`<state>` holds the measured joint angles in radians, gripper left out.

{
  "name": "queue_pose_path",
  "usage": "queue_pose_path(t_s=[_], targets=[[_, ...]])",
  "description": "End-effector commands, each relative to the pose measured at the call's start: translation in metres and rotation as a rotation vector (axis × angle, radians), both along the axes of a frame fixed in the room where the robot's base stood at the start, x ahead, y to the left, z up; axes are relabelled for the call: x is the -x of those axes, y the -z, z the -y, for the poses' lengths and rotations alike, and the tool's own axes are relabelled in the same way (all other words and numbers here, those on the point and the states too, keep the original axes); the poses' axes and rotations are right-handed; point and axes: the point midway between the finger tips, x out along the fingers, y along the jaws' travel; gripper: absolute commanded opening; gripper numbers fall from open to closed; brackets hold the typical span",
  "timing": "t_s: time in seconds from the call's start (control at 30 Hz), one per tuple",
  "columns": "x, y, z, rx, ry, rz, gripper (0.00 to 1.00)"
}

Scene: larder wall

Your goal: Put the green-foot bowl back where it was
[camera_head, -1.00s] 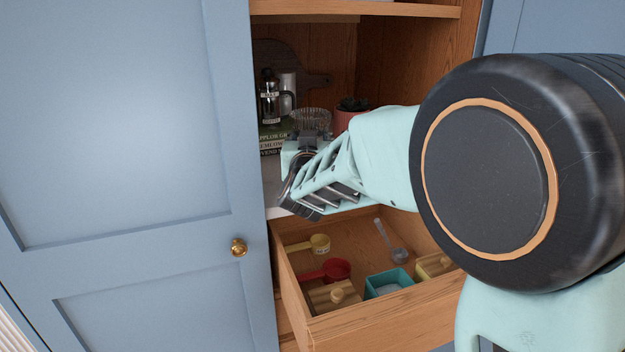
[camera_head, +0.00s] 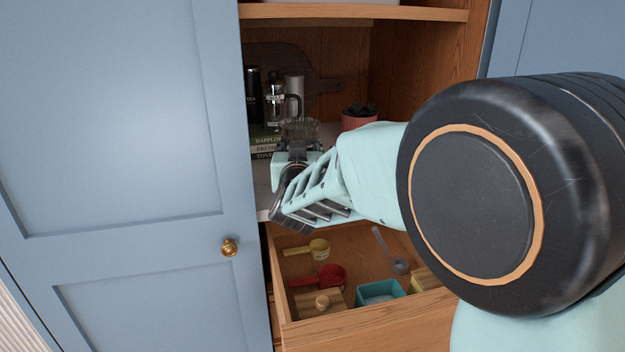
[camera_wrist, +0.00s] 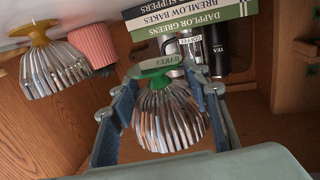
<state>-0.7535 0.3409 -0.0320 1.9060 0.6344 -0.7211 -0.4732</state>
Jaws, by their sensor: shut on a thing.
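The green-foot bowl is ribbed clear glass (camera_wrist: 168,118), with its green foot (camera_wrist: 154,79) uppermost in the wrist view, which looks upside down. My gripper (camera_wrist: 163,76) is shut on it, a finger on each side near the foot. In the head view the bowl (camera_head: 300,127) shows just beyond my gripper (camera_head: 297,150), in front of the books in the open cupboard. Whether it touches the shelf cannot be told. A similar ribbed bowl with an amber foot (camera_wrist: 52,68) is at the left in the wrist view.
A pink plant pot (camera_head: 357,119) stands right on the shelf. Stacked books (camera_head: 265,145), a glass press (camera_head: 277,108) and a dark canister (camera_head: 253,92) stand left. An open drawer (camera_head: 370,328) holding scoops and boxes lies below. The blue door (camera_head: 120,130) borders the left.

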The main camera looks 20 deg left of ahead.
Motion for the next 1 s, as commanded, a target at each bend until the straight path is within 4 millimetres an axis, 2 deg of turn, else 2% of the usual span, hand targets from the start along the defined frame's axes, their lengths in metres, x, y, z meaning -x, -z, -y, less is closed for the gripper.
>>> queue_pose_path(t_s=[0.03, 0.27, 0.5, 0.93, 0.97, 1.0], targets=[[0.0, 0.014, 0.0, 0.002, 0.0, 0.0, 0.0], [0.0, 0.037, 0.0, 0.001, 0.0, 0.001, 0.0], [0.0, 0.074, 0.0, -0.001, 0.0, 0.002, 0.0], [0.0, 0.08, 0.0, -0.002, 0.0, 0.003, 0.0], [0.0, 0.08, 0.0, -0.001, 0.0, 0.001, 0.45], [0.0, 0.079, 0.0, -0.001, 0.0, 0.001, 0.5]])
